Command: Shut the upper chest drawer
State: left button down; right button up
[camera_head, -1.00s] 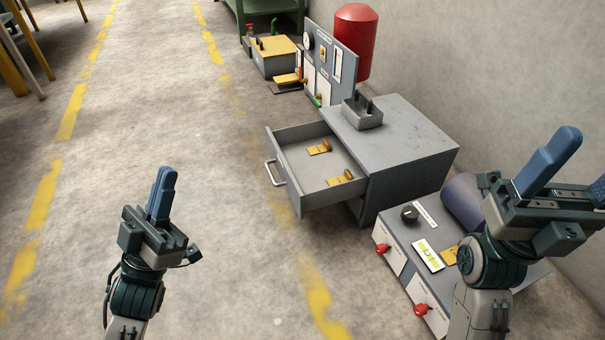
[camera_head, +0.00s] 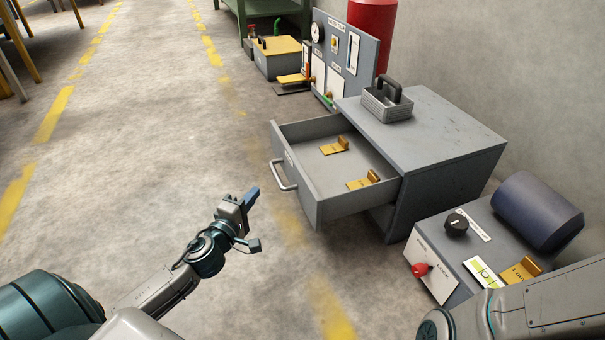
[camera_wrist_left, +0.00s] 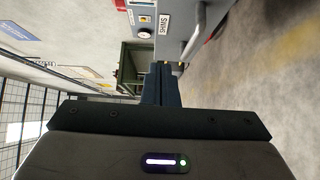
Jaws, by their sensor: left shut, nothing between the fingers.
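The upper chest drawer (camera_head: 350,207) stands pulled out to the left of the grey chest (camera_head: 440,135). Its bar handle (camera_head: 283,176) is on the front panel. Two brass-coloured pieces (camera_head: 334,146) lie inside. My left gripper (camera_head: 251,196) is shut and empty, in front of the drawer front, a little left of the handle and apart from it. In the left wrist view the shut blue fingers (camera_wrist_left: 161,85) point toward the drawer front, with its SHIMS label (camera_wrist_left: 164,25) and the handle (camera_wrist_left: 194,36) at the top. My right gripper is out of view; only its arm shows.
A grey caddy (camera_head: 388,103) stands on the chest top. A control box (camera_head: 462,250) with a red knob and a dark cylinder (camera_head: 537,212) are at the right. A gauge panel (camera_head: 345,55) and red tank (camera_head: 372,25) stand behind.

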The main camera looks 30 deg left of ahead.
pick_arm(q)
jog(key=w, duration=0.1)
jog(key=b, duration=0.1)
send_near(291, 161)
jog(key=w+a, duration=0.3)
jog(key=shift+w+d+b, duration=0.9)
jog(key=shift+w+d, duration=0.05)
jog(key=shift+w+d+r, duration=0.1)
jog(key=shift+w+d, duration=0.25)
jog(key=shift+w, duration=0.1)
jog(key=shift+w+d, duration=0.1)
